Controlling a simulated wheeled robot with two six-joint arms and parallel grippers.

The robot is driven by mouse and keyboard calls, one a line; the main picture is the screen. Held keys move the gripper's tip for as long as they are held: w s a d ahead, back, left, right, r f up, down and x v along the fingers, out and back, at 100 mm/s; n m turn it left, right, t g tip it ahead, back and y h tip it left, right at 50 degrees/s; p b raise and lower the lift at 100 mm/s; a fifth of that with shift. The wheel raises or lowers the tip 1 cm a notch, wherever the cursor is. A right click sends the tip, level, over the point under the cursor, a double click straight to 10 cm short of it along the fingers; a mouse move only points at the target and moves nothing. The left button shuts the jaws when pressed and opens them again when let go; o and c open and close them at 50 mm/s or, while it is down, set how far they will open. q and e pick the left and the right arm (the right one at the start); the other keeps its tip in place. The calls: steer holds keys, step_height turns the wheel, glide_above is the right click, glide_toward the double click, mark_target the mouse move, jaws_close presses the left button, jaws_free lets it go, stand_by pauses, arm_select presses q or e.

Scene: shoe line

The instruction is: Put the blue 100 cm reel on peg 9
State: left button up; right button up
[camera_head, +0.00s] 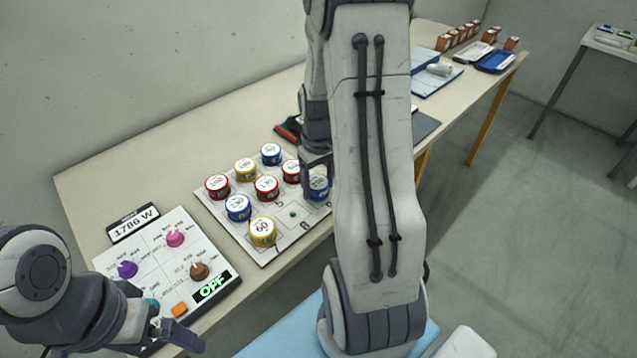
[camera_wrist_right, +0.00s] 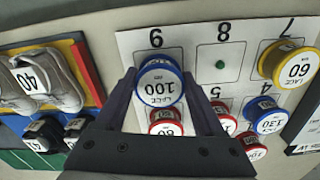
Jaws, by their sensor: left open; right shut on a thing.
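The blue 100 cm reel (camera_wrist_right: 160,85) is between the fingers of my right gripper (camera_wrist_right: 160,78), its label upside down in the right wrist view. The gripper is shut on it, directly beside the printed 9 of the white peg board (camera_wrist_right: 190,42). The reel covers peg 9, and I cannot tell whether it is seated or just above it. In the head view the held reel (camera_head: 319,188) is at the board's right corner, partly behind my arm. My left gripper (camera_head: 180,335) is open and empty by the control panel.
Peg 8 (camera_wrist_right: 220,64) is bare. A yellow 60 reel (camera_wrist_right: 292,66) sits on peg 7, and several red, blue and yellow reels stand on other pegs. A tray with shoes (camera_wrist_right: 45,85) lies beside the board. A control panel (camera_head: 165,255) reading OFF stands at left.

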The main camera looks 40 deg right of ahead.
mark_target(319, 183)
steer(key=shift+f+b, duration=0.3)
steer(key=shift+f, duration=0.25)
steer(key=o, duration=1.4)
steer(key=shift+c, duration=0.2)
steer(key=shift+r, duration=0.1)
steer(key=shift+r, duration=0.3)
step_height(319, 183, up, 12)
steer(key=p, duration=0.1)
steer(key=shift+r+p, duration=0.25)
steer(key=shift+p, duration=0.1)
steer(key=shift+f, duration=0.15)
